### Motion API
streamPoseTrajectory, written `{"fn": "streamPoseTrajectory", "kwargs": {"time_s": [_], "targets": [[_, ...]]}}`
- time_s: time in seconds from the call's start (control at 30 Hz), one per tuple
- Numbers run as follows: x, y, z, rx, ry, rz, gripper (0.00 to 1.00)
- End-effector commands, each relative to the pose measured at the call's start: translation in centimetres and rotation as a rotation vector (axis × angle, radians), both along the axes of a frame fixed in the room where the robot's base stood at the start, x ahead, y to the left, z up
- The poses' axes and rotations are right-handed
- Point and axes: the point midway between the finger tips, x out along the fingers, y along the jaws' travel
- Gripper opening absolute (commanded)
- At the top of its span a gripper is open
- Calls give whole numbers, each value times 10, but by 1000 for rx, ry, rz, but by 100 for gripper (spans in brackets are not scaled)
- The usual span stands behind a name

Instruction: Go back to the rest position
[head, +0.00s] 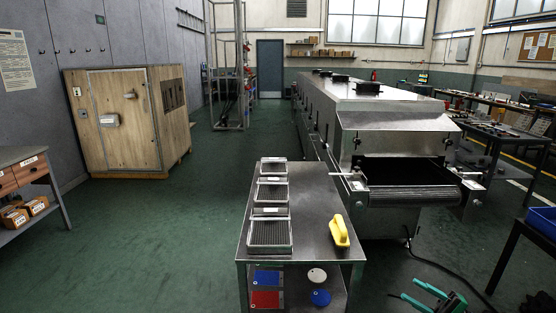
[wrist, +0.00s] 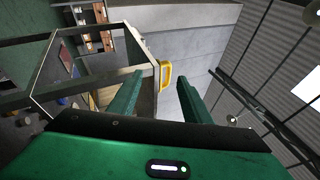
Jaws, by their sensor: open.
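My gripper (head: 411,291) is at the bottom right of the head view, with green fingers spread apart. It is low beside the steel table (head: 304,184), to the right of its front end. In the wrist view my gripper (wrist: 160,78) has its two green fingers well apart with nothing held between them. A yellow handled object (head: 339,231) stands on the table's right edge. A yellow handle (wrist: 165,75) shows beyond the fingers in the wrist view, at a distance.
Several mesh trays (head: 270,234) stand in a row on the table. Its lower shelf holds coloured discs (head: 321,298) and plates. The tunnel dryer (head: 377,120) and its belt (head: 413,195) are behind. A wooden cabinet (head: 128,120) stands left. Green floor (head: 165,225) is clear left of the table.

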Motion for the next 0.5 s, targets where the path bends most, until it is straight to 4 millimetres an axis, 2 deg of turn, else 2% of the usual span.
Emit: {"fn": "streamPoseTrajectory", "kwargs": {"time_s": [0.27, 0.5], "targets": [[6, 30, 17, -115, 57, 125, 44], [5, 68, 35, -299, 146, 285, 44]]}}
